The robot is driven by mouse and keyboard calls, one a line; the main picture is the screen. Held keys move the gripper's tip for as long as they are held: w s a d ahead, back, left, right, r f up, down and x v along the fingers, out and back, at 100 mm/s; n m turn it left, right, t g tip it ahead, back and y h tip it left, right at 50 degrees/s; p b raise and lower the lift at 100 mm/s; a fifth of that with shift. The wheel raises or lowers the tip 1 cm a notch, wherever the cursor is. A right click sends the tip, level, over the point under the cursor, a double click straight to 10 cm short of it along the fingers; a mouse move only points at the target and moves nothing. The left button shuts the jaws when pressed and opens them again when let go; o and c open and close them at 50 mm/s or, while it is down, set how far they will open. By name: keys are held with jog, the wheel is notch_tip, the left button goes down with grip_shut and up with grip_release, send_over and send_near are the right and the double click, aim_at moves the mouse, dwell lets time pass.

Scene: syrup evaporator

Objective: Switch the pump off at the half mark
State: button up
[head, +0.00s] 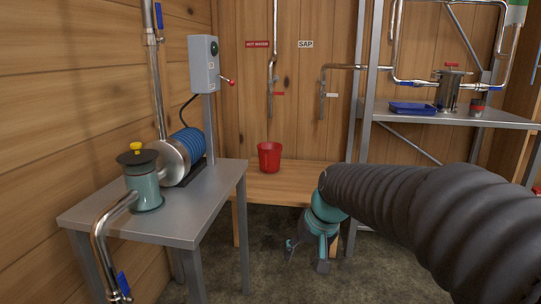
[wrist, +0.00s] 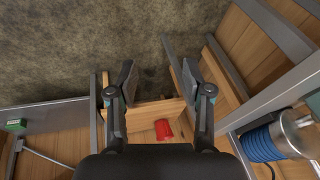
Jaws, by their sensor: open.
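The pump (head: 173,158), with a silver head and a blue ribbed motor, sits on a grey metal table at left; it also shows at the right of the wrist view (wrist: 292,137). Above it, a grey switch box (head: 204,64) on a post has a lever with a red knob (head: 231,82), pointing right and slightly down. A red bucket (head: 269,157) stands on a wooden bench; its inside level and any half mark cannot be made out. My gripper (head: 306,256) is open and empty, low in front of the bench, well away from the switch. The wrist view shows its fingers (wrist: 157,75) spread.
The grey table (head: 202,220) carries a green canister (head: 144,188) with a yellow knob, joined to steel pipes. Signs read HOT WATER (head: 257,44) and SAP (head: 305,44) above wall pipes. A metal rack (head: 510,121) at right holds a blue tray (head: 411,108).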

jog(key=s+d+f+t+h+b, duration=0.1)
jog(key=s+d, duration=0.3)
jog(key=s, duration=0.6)
jog(key=s+d+f+t+h+b, duration=0.1)
jog(key=s+d, duration=0.3)
jog(key=s, duration=0.7)
jog(key=shift+s+d+f+h, duration=0.2)
jog(key=shift+d+f+h, duration=0.1)
jog(key=shift+h, duration=0.1)
jog(key=shift+c, duration=0.2)
dwell(0.4)
